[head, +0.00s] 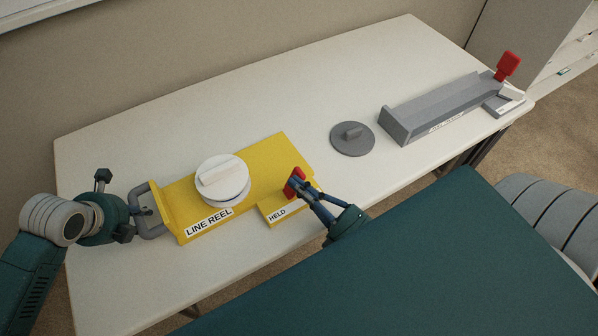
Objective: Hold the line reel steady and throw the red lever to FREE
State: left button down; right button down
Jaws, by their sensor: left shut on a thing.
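The yellow line reel (265,152) lies on the table, with a white round spool (222,181) on top and a "LINE REEL" label at its front. A grey loop handle (152,231) sticks out at its left end. My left gripper (146,211) is shut on this handle. The red lever (291,184) stands at the reel's right side, above a label reading "HELD". My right gripper (306,190) is at the lever, its fingers partly covering it. I cannot tell whether they grip it. No "FREE" label shows.
The white table (250,105) is clear behind the reel.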

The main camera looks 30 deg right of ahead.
pick_arm(q)
jog(key=shift+s+a+f, duration=0.1)
jog(key=shift+s+f, duration=0.2)
jog(key=shift+f, duration=0.15)
pick_arm(e)
jog(key=shift+a+r, duration=0.1)
jog(key=shift+a, duration=0.2)
jog(key=a+r, duration=0.1)
jog(key=a, duration=0.1)
jog(key=shift+s+a+r, duration=0.15)
jog(key=shift+a+r, duration=0.2)
jog(key=shift+a, duration=0.05)
jog(key=v, duration=1)
pick_arm(q)
jog(key=c, duration=1.7)
grip_release()
jog(key=shift+w+r, duration=0.1)
jog(key=shift+r, duration=0.05)
jog(key=o, duration=0.4)
jog(key=shift+w, duration=0.2)
pick_arm(e)
jog(key=shift+a, duration=0.1)
pick_arm(q)
jog(key=shift+s, duration=0.1)
jog(key=v, duration=1.2)
